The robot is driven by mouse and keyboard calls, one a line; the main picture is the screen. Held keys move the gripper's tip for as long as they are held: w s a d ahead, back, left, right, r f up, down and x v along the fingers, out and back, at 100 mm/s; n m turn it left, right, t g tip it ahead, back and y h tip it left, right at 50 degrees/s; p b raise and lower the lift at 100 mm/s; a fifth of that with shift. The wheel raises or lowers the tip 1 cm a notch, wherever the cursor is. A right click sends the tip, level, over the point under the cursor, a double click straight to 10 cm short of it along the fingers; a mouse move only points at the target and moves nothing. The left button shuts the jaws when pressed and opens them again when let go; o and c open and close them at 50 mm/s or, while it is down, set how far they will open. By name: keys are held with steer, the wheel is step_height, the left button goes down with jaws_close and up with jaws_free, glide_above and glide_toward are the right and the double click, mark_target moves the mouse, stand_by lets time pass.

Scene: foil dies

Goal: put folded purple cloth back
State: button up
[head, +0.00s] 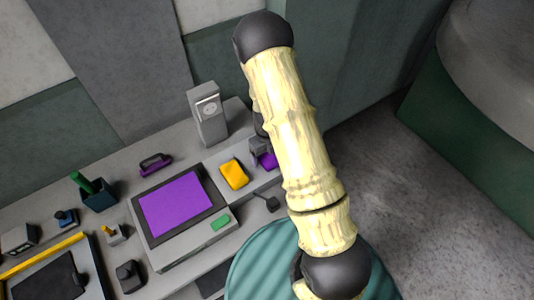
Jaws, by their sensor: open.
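A small piece of purple cloth (267,161) shows at the right end of the grey bench, partly hidden behind my arm, so its folds cannot be made out. My gripper (260,150) is the dark grey end just at the cloth, also partly covered by my arm. It is open. Its fingertips are too small and hidden to tell whether they touch the cloth or sit around it. A flat purple sheet (178,203) lies on the dark plate of a grey machine (190,250).
A grey upright device (208,115) stands behind the yellow cloth. A purple-handled tool (155,163), a dark cup (98,195) with a green item, and a black-and-yellow frame (45,270) occupy the left bench. A ribbed teal round surface (255,270) is in front.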

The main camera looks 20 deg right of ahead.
mark_target(267, 155)
step_height(267, 155, up, 12)
steer(key=b, duration=0.1)
steer(key=shift+r+b, duration=0.15)
steer(key=shift+b, duration=0.15)
stand_by(0.6)
steer(key=s+r+n+t, duration=0.1)
steer(key=s+r+n, duration=0.4)
steer(key=n, duration=1.1)
steer(key=s+r+n+t, duration=0.1)
steer(key=s+r+n, duration=0.4)
steer(key=s+n, duration=0.4)
steer(key=shift+s+n+t, duration=0.2)
steer(key=shift+n+t, duration=0.1)
steer(key=shift+n, duration=3.4)
steer(key=shift+c, duration=0.2)
